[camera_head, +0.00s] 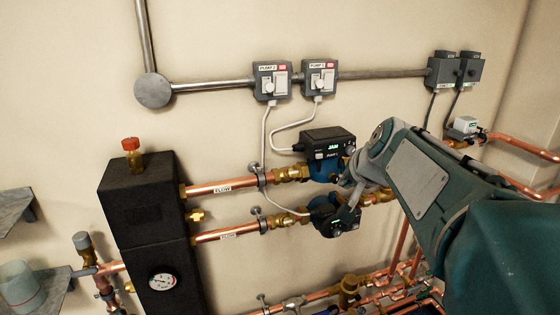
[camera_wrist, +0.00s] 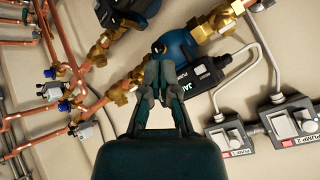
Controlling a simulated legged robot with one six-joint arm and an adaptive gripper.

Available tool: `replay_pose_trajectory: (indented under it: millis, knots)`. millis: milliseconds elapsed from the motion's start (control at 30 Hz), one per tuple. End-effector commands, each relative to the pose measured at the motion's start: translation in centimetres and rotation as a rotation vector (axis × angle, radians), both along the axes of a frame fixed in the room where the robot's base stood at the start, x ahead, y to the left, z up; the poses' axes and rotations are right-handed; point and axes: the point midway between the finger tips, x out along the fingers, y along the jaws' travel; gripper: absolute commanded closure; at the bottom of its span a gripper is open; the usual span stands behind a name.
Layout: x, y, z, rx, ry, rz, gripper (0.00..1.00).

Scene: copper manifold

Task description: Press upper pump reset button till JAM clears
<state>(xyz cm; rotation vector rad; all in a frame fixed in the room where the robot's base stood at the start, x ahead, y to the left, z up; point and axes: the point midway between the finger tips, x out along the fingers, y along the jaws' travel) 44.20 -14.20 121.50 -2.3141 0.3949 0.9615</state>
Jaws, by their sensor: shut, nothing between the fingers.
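The upper pump has a black control box (camera_head: 327,140) whose display reads JAM in green letters, above a blue body (camera_head: 320,170) on the copper line. In the wrist view, its control box (camera_wrist: 205,82) and blue body (camera_wrist: 180,44) lie just beyond my fingers, the JAM text partly cut off by the right finger. My gripper (camera_head: 346,187) is shut and empty, with its tips near the right lower side of the upper pump; it also shows in the wrist view (camera_wrist: 158,58). I cannot make out the reset button or whether the tips touch the pump.
The lower pump (camera_head: 335,217) sits just below my gripper. Two pump switch boxes (camera_head: 272,80) hang on the wall above, with grey cables running down. Copper pipes (camera_head: 225,187) run left to a black block (camera_head: 150,225). The wall between boxes and pumps is mostly clear.

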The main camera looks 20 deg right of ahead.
Motion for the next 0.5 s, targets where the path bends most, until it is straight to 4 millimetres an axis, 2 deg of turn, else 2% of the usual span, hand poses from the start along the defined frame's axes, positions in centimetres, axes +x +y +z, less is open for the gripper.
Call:
replay_pose_trajectory:
  millis: [100,367,500]
  knots:
    - [0.38,-0.60,0.18,0.006,-0.008,-0.016,1.00]
    - [0.37,-0.48,0.16,0.006,-0.008,-0.014,1.00]
    - [0.98,-0.44,0.14,0.007,-0.007,-0.012,1.00]
